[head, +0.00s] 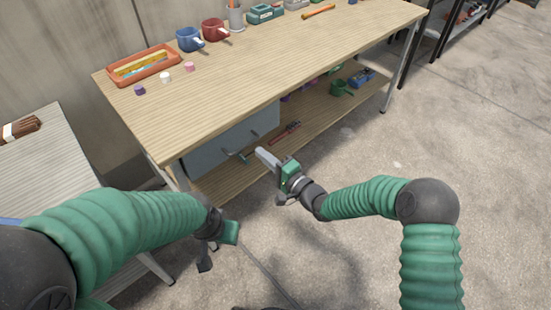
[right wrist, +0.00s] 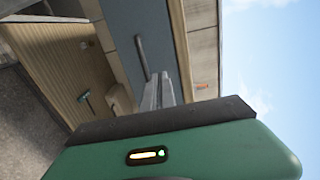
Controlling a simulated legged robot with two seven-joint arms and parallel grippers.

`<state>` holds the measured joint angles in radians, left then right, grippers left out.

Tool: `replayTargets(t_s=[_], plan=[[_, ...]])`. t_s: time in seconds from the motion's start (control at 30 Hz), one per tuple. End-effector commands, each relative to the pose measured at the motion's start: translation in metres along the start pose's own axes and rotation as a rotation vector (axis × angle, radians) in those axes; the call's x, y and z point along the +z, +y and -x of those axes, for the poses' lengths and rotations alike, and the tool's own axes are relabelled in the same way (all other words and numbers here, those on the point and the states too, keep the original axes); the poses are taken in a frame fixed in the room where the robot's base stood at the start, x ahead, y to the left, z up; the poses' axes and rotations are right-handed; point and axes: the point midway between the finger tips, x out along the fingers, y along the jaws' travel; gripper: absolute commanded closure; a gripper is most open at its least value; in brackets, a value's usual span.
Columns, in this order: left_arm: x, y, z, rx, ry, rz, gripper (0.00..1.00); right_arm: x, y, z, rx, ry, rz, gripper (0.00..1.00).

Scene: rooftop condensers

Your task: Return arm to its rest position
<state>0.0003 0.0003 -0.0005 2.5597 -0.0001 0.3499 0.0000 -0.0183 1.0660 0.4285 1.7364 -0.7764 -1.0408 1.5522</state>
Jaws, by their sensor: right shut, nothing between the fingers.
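My right gripper (head: 262,158) is in front of the workbench, below the level of its top. Its grey fingers are shut with nothing between them; they also show in the right wrist view (right wrist: 160,93). The fingers appear close to the handle (head: 248,155) of a blue-grey drawer unit (head: 225,140) under the bench. In the right wrist view the drawer handle (right wrist: 142,58) is just beyond the fingers; I cannot tell whether they touch.
The wooden workbench (head: 240,95) holds an orange tray (head: 177,68), a blue mug (head: 183,45) and a red mug (head: 208,36). Its lower shelf (head: 245,172) holds tools. A side table (head: 45,165) stands left. Concrete floor (head: 400,145) is open at right.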

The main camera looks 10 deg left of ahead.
Motion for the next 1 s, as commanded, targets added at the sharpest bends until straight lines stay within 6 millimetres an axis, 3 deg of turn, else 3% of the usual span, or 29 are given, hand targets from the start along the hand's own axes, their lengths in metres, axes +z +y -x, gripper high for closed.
replayTargets(t_s=[0.1, 0.2, 0.37, 0.47, 0.53, 0.57, 0.63, 0.73, 0.8, 0.9, 1.0], plan=[[-0.002, 0.000, 0.009, 0.000, 0.000, 0.000, 0.60, -0.004, -0.003, 0.025, -0.003, 0.003, -0.004, 1.00], [-0.002, 0.000, 0.010, 0.000, 0.000, 0.000, 0.60, -0.005, -0.002, 0.037, -0.007, 0.002, -0.005, 1.00], [-0.002, 0.000, 0.010, 0.000, 0.000, -0.001, 0.60, -0.006, -0.001, 0.040, -0.003, 0.003, -0.001, 1.00], [-0.002, 0.000, 0.010, 0.000, 0.000, -0.001, 0.60, -0.013, 0.004, 0.046, 0.082, 0.027, 0.090, 1.00], [-0.002, 0.000, 0.010, 0.000, 0.000, -0.001, 0.60, -0.030, 0.013, 0.065, 0.240, 0.067, 0.245, 1.00], [-0.002, 0.000, 0.010, 0.000, 0.000, -0.001, 0.60, -0.041, 0.018, 0.080, 0.336, 0.087, 0.326, 1.00], [-0.002, 0.000, 0.010, 0.000, 0.000, -0.001, 0.60, -0.066, 0.027, 0.133, 0.594, 0.116, 0.518, 1.00], [-0.002, 0.000, 0.010, 0.000, 0.000, 0.000, 0.60, -0.083, 0.033, 0.218, 0.912, 0.093, 0.677, 1.00], [-0.002, 0.000, 0.010, 0.000, 0.000, 0.000, 0.60, -0.082, 0.033, 0.269, 1.076, 0.049, 0.722, 1.00], [-0.002, 0.000, 0.010, 0.000, 0.000, 0.000, 0.60, -0.068, 0.030, 0.330, 1.241, -0.033, 0.735, 1.00], [-0.002, 0.000, 0.010, 0.000, 0.000, -0.001, 0.60, -0.044, 0.026, 0.378, 1.350, -0.129, 0.716, 1.00]])
